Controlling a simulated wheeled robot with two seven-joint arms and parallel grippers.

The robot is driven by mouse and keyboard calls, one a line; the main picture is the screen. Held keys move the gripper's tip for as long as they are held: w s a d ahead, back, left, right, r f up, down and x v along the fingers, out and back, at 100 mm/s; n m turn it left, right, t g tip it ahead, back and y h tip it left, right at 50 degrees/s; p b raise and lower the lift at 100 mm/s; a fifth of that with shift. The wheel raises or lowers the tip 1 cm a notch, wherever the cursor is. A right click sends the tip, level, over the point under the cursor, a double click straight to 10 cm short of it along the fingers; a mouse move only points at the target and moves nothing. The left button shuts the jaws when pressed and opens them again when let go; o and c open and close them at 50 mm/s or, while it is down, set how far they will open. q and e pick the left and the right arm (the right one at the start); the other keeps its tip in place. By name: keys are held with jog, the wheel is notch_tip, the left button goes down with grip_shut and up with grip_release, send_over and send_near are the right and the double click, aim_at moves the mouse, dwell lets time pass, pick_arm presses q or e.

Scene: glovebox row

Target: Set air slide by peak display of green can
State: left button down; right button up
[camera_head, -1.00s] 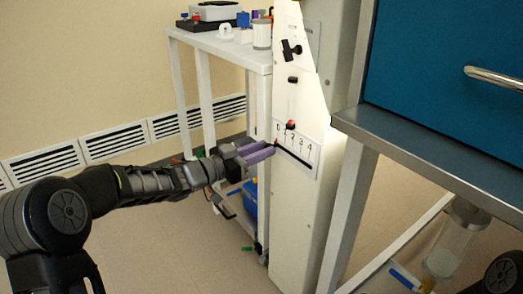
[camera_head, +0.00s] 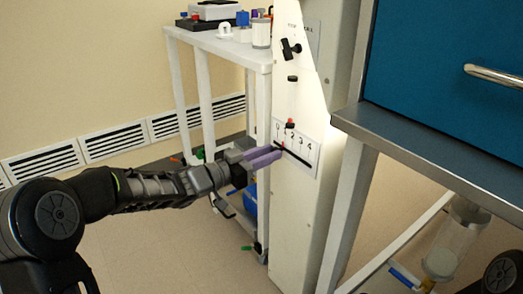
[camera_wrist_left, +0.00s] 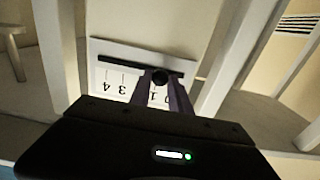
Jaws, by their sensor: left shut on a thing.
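My left gripper (camera_head: 280,151) has its purple fingers shut on the small dark knob of the air slide, at the white panel's front face. The wrist view shows the round black knob (camera_wrist_left: 160,76) between the fingertips (camera_wrist_left: 160,84). The slide's black slot (camera_head: 298,159) runs along a white scale plate (camera_head: 312,152) numbered from 0 to 4. The knob is near the low-number end; its exact reading is unclear. The scale appears upside down in the wrist view (camera_wrist_left: 108,86). I cannot make out a green can or a peak display. My right gripper is not in view.
A red-topped knob (camera_head: 290,123), a black knob (camera_head: 292,78) and a black handle (camera_head: 290,48) sit above the scale. A white side table (camera_head: 215,45) stands left of the panel. A metal bench edge (camera_head: 430,150) juts out at right.

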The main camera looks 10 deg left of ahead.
pick_arm(q)
jog(key=s+d, duration=0.4)
jog(key=d, duration=0.1)
jog(key=shift+b, duration=0.3)
jog(key=shift+a, duration=0.1)
jog(key=c, duration=1.2)
grip_release()
jog(key=shift+a, duration=0.1)
jog(key=p, duration=0.3)
send_near(300, 158)
jog(key=v, duration=0.3)
jog(key=shift+s+a, duration=0.1)
